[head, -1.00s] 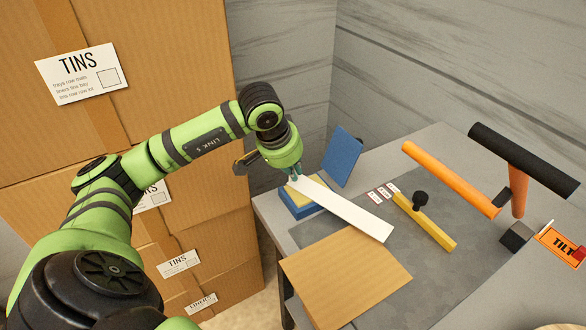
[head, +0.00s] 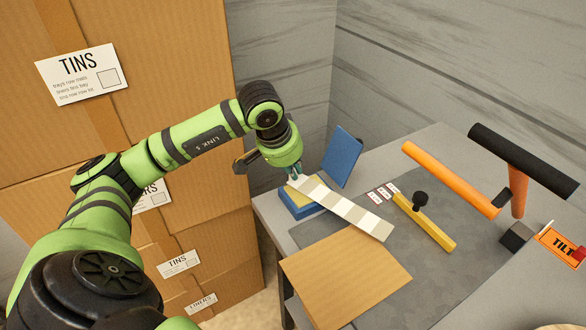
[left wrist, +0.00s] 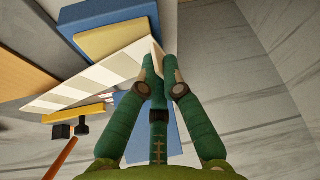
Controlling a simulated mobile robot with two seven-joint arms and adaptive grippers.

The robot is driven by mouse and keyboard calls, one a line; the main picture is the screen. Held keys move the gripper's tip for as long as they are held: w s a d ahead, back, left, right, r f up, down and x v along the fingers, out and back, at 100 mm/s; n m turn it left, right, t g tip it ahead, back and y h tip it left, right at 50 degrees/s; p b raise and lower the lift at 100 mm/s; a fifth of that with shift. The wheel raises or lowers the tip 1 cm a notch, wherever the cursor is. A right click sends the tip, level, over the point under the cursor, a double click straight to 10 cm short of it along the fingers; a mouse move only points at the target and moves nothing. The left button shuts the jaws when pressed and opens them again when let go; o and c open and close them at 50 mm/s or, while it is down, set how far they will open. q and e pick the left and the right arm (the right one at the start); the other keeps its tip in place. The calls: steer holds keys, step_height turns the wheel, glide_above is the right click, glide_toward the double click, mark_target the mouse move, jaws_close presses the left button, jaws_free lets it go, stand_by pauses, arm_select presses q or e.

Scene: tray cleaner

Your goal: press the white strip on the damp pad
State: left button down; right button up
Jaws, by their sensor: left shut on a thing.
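The strip (head: 349,212) is long and flat and now shows alternating white and grey-beige bands along its length. My left gripper (head: 294,178) is shut on its far left end. In the left wrist view the fingers (left wrist: 160,62) pinch the strip (left wrist: 100,78) near the yellow pad (left wrist: 106,38). I cannot tell whether strip and pad touch. My right gripper is not in view.
A tan board (head: 345,275) lies in front of the strip. A yellow bar with a black knob (head: 425,222) and small label cards (head: 382,192) lie right. An orange and black handle (head: 518,165) stands farther right. Cardboard boxes (head: 180,60) are stacked left.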

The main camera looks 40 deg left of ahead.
arm_select(q)
steer(key=shift+r+p, duration=1.9)
steer(key=shift+r, duration=1.35)
steer(key=shift+f, duration=0.1)
